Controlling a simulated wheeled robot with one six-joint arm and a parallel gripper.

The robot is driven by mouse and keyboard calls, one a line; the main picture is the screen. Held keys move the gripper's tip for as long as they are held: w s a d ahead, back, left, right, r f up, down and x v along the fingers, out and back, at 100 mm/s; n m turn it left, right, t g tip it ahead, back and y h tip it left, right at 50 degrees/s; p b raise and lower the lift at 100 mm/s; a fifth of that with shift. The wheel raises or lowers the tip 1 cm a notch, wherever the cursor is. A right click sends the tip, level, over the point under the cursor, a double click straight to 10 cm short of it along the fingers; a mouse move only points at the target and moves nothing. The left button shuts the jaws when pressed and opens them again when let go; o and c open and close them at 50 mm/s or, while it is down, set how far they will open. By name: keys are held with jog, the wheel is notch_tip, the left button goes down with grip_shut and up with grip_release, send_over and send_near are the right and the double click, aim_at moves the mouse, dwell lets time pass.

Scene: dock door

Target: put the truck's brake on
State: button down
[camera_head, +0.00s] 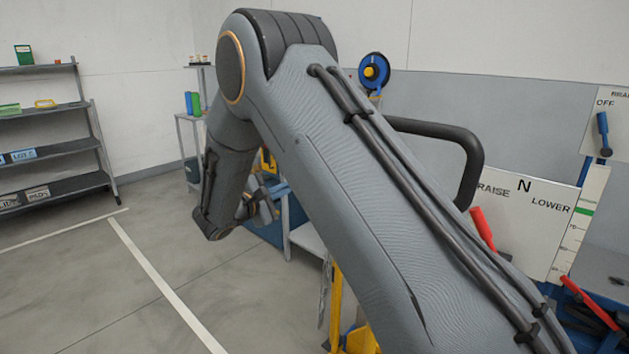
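The rest of that panel is outside the picture. A second white panel (525,235) reads "RAISE", "N" and "LOWER", with a red-handled lever (482,228) in front of it, partly hidden by my arm. A black loop handle (465,150) rises behind my arm. My gripper (264,208) is at centre left, far from the blue lever; its fingers are small and partly hidden.
My arm crosses the middle and hides much of the truck. Another red handle (590,303) and a green-marked scale (580,225) are at lower right. Shelves (55,150) with boxes stand at the left wall. A blue reel (374,70) is behind. The left floor is clear.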

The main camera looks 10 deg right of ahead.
jog(key=shift+w+d, duration=0.1)
jog(key=w+d+r+p, duration=0.1)
jog(key=w+d+p, duration=0.1)
jog(key=d, duration=0.6)
jog(key=shift+w+d+r+p, duration=0.2)
jog(key=shift+w+p, duration=0.15)
jog(key=shift+w, duration=0.35)
jog(key=shift+a, duration=0.1)
